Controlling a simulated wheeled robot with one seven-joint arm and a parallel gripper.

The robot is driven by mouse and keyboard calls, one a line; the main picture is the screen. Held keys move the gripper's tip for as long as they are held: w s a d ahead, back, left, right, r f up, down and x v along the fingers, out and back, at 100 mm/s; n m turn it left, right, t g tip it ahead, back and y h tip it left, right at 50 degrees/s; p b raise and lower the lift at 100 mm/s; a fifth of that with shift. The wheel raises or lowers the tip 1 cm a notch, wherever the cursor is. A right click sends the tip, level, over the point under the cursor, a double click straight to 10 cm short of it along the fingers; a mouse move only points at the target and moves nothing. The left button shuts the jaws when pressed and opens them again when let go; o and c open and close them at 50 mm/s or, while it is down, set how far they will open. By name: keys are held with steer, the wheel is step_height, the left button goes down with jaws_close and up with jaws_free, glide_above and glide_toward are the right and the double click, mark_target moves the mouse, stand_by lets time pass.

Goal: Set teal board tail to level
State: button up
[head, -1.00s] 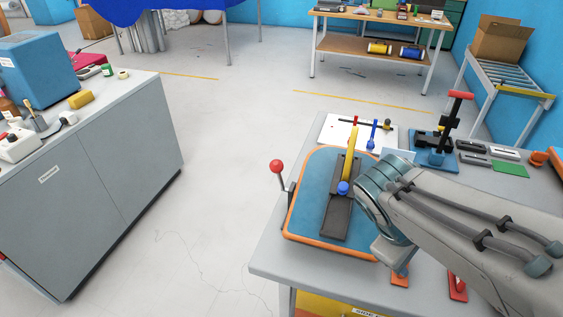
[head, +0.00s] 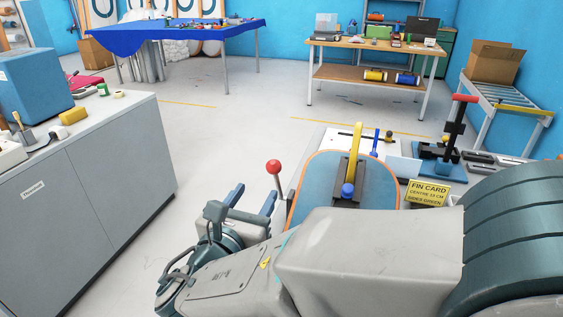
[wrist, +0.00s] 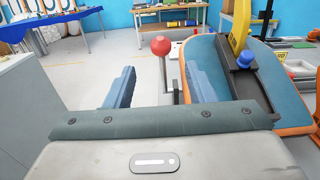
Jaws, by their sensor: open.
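The teal board tail (head: 322,176) has a blue top and an orange rim, and lies at the table's left side; it also shows in the wrist view (wrist: 286,88). A dark fin box with a yellow fin (head: 355,150) and a blue knob (head: 347,190) runs along it. A lever with a red ball knob (head: 273,167) stands upright at the board's left edge. My gripper (head: 253,197) is open and empty, left of the board. In the wrist view the red knob (wrist: 161,46) appears between the fingers, beyond their tips. My arm hides the board's near part.
A yellow fin card (head: 428,194) and a blue stand with a red handle (head: 440,150) are right of the board. A grey cabinet (head: 100,185) stands at left, with clear floor between. A wooden workbench (head: 375,43) and a blue-covered table (head: 190,30) are behind.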

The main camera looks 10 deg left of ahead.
mark_target(271, 170)
steer(key=w, duration=0.7)
steer(key=w+d, duration=0.1)
steer(key=w, duration=0.3)
steer(key=shift+w+p, duration=0.1)
steer(key=shift+p, duration=0.2)
